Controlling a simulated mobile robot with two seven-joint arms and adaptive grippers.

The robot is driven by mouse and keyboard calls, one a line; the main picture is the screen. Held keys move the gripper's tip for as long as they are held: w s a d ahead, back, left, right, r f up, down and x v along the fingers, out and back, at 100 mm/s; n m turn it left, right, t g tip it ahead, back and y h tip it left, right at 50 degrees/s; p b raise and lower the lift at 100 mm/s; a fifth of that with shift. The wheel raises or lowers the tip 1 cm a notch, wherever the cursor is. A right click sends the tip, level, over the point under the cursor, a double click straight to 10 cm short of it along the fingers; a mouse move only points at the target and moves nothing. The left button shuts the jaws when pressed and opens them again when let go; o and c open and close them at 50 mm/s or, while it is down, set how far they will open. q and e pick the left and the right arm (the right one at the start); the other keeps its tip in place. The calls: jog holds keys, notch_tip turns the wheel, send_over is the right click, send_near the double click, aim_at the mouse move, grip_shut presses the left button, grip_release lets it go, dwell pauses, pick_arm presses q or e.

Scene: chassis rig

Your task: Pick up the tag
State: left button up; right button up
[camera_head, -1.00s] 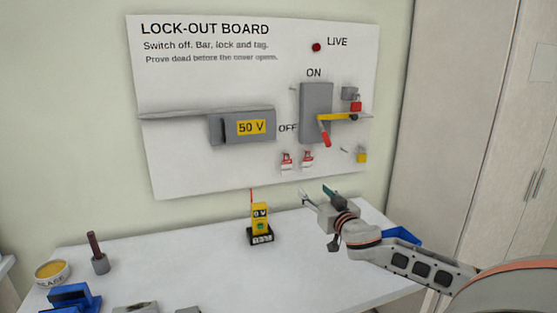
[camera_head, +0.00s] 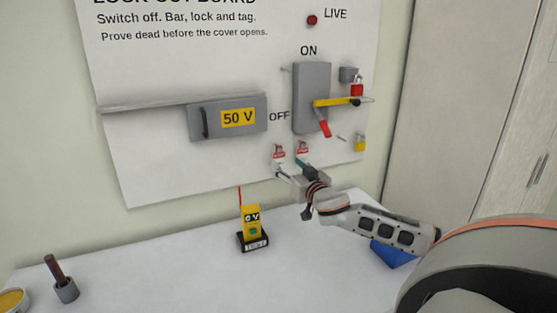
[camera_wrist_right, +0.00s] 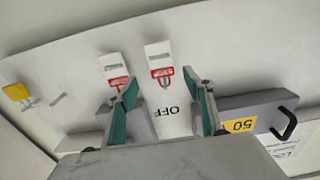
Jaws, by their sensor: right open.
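Two white-and-red tags hang on the board below the switch. The left tag (camera_head: 279,154) and the right tag (camera_head: 302,149) are side by side in the head view. My right gripper (camera_head: 291,168) is open and empty, with its fingertips just below the tags. In the upside-down right wrist view, the left tag (camera_wrist_right: 159,60) shows between the open fingers of the gripper (camera_wrist_right: 160,85). The right tag (camera_wrist_right: 114,66) is partly hidden by one finger there. I cannot tell whether a finger touches a tag. My left gripper is not in view.
The switch box (camera_head: 311,98) has a yellow bar (camera_head: 333,102) with a red padlock (camera_head: 356,90). A grey 50 V cover (camera_head: 220,118) is left of the tags. A yellow tester (camera_head: 251,220) stands on the white table (camera_head: 170,270). A blue object (camera_head: 393,254) lies beneath my arm.

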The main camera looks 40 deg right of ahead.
aim_at(279, 156)
jog(key=shift+r+p+x, duration=0.15)
jog(key=shift+p+x, duration=0.2)
jog(key=shift+x, duration=0.75)
jog(key=shift+r+p+x, duration=0.15)
jog(key=shift+p+x, duration=0.2)
jog(key=shift+x, duration=0.75)
jog(key=shift+w+f, duration=0.15)
jog(key=shift+w, duration=0.45)
jog(key=c, duration=0.9)
